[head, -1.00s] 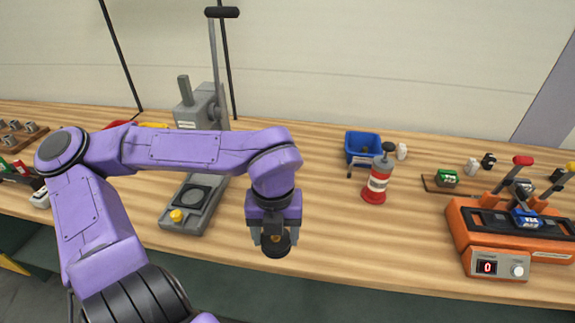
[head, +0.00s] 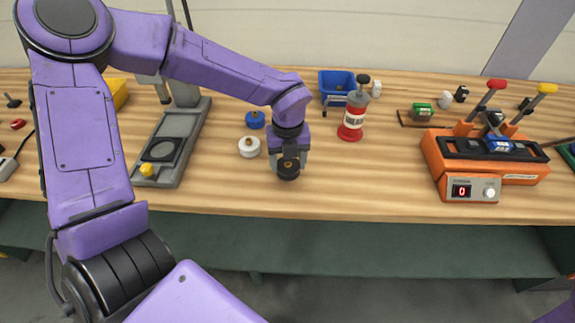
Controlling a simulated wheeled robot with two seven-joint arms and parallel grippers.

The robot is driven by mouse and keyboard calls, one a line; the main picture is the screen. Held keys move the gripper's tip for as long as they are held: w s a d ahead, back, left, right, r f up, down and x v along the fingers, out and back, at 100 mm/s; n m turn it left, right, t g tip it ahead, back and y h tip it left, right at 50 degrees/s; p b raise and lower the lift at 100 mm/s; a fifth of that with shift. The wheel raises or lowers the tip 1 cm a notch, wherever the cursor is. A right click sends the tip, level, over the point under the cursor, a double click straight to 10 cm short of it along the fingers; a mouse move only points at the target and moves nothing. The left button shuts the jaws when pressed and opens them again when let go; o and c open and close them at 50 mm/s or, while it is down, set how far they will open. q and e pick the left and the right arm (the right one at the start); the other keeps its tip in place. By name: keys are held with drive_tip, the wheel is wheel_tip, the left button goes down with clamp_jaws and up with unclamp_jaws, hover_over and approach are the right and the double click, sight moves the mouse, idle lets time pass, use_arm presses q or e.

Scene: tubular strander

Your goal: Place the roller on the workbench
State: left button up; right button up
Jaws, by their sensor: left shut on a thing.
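The roller (head: 288,169) is a small dark cylinder with a brass-coloured centre. My left gripper (head: 288,158) is shut on it, pointing down over the front middle of the wooden workbench (head: 370,185). The roller is at or just above the bench top; I cannot tell whether it touches. Part of it is hidden between the fingers. My right gripper is not in view; only a bit of purple shows at the bottom right corner.
A white roller (head: 249,147) and a blue roller (head: 255,120) stand just left of the gripper. A grey press (head: 177,140) is left, an orange machine (head: 485,165) right. Bench between is clear.

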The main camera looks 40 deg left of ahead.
sight(288, 165)
use_arm(q)
drive_tip(key=shift+f, duration=1.05)
drive_tip(key=shift+s, duration=0.1)
drive_tip(key=shift+f, duration=0.2)
drive_tip(key=o, duration=1.5)
wheel_tip(288, 165, up, 12)
drive_tip(key=shift+r+b, duration=0.2)
drive_tip(key=shift+b, duration=0.1)
